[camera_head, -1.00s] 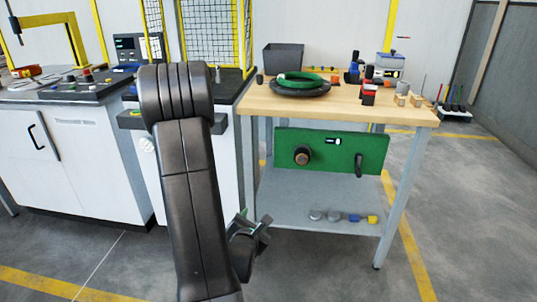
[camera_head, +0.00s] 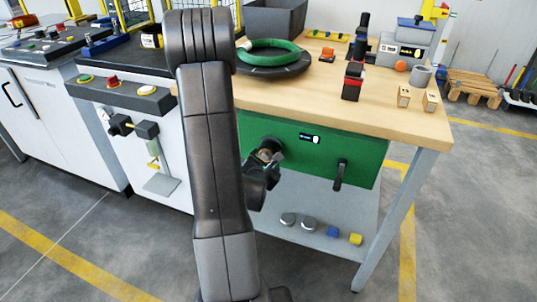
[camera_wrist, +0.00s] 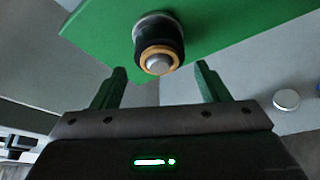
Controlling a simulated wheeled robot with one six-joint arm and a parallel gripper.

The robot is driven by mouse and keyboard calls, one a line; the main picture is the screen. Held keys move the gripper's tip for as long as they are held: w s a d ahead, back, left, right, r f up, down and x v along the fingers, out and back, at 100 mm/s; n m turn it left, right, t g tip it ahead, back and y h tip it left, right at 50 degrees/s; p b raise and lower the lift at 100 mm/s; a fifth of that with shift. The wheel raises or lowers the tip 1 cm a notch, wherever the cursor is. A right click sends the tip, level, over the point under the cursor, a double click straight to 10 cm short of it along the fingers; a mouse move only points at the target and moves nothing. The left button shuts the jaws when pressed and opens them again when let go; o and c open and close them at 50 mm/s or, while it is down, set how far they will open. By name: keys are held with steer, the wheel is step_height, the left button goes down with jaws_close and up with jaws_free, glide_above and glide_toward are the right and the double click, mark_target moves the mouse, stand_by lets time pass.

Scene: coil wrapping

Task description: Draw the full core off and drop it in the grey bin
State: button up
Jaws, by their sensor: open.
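The core (camera_wrist: 158,38), dark with a tan ring at its near end, sits on a round grey spindle end (camera_wrist: 159,65) that sticks out of the green panel (camera_wrist: 95,27). In the head view the green panel (camera_head: 318,150) hangs under the wooden tabletop. My gripper (camera_wrist: 160,72) is open and empty, its two green-tinted fingers apart, with the core ahead of and between them in the picture. In the head view my gripper (camera_head: 268,165) is in front of the core and partly hides it. The grey bin (camera_head: 277,18) stands on the bench at the back, partly cut off.
A green coil (camera_head: 268,52) lies on a black round plate on the wooden table (camera_head: 400,118). A black handle (camera_head: 341,175) sticks out of the panel to the right. Several small pieces lie on the lower shelf (camera_head: 300,240). The floor in front is clear.

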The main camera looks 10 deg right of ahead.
mark_target(267, 156)
steer(key=b+x, duration=0.1)
steer(key=x, duration=0.6)
steer(key=shift+w+f, duration=0.15)
steer(key=shift+w, duration=0.15)
steer(key=c, duration=1.2)
